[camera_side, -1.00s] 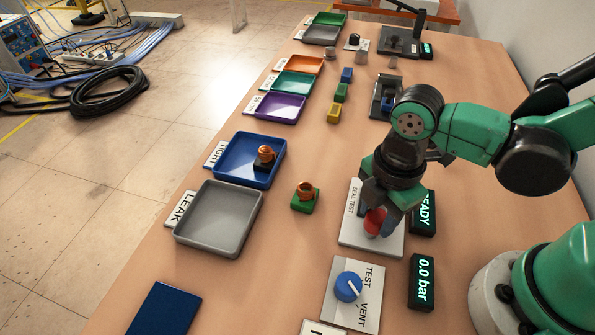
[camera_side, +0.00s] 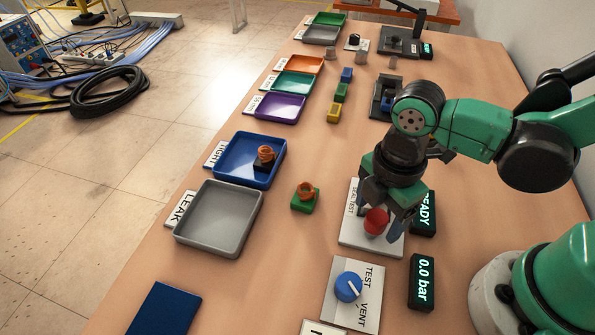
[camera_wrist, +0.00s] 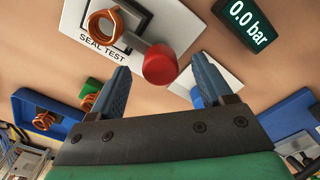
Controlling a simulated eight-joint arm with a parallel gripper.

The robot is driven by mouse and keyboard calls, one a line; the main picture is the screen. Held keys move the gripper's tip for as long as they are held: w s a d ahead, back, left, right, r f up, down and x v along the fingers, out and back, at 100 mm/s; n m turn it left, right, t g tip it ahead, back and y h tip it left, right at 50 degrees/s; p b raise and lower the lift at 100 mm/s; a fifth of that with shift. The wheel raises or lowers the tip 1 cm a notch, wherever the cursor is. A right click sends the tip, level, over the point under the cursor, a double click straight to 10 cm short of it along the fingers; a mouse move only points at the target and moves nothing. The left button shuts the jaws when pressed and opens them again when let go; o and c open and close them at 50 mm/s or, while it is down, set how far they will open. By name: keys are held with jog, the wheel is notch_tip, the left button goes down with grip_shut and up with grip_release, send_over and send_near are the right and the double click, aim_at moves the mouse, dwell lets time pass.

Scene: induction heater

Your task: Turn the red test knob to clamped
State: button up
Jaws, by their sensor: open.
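The red test knob (camera_side: 377,220) stands on the white SEAL TEST plate (camera_side: 350,238). In the wrist view the red knob (camera_wrist: 160,66) shows between and beyond the two fingertips, with the SEAL TEST plate (camera_wrist: 175,22) behind it. My gripper (camera_side: 382,212) is over the plate in the side view, with its fingers open on either side of the knob. In the wrist view my gripper (camera_wrist: 160,68) is open with nothing held. I cannot tell whether a finger touches the knob. An orange coil (camera_wrist: 104,27) shows beside the knob in the wrist view.
A blue TEST/VENT knob (camera_side: 348,286) is nearer the camera. A green block with an orange coil (camera_side: 305,197) stands left of the plate. The grey LEAK tray (camera_side: 250,238) and blue TIGHT tray (camera_side: 236,182) are farther left.

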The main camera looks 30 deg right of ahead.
aim_at(378, 216)
jog(key=shift+r, duration=2.6)
jog(key=w+d+r+m+t, duration=0.2)
jog(key=d+m, duration=0.3)
jog(key=m, duration=0.4)
jog(key=w+d+r+m+t, duration=0.2)
jog(key=d+m+t, duration=0.3)
jog(key=m, duration=0.4)
jog(key=shift+w+d, duration=0.25)
jog(key=shift+w, duration=0.65)
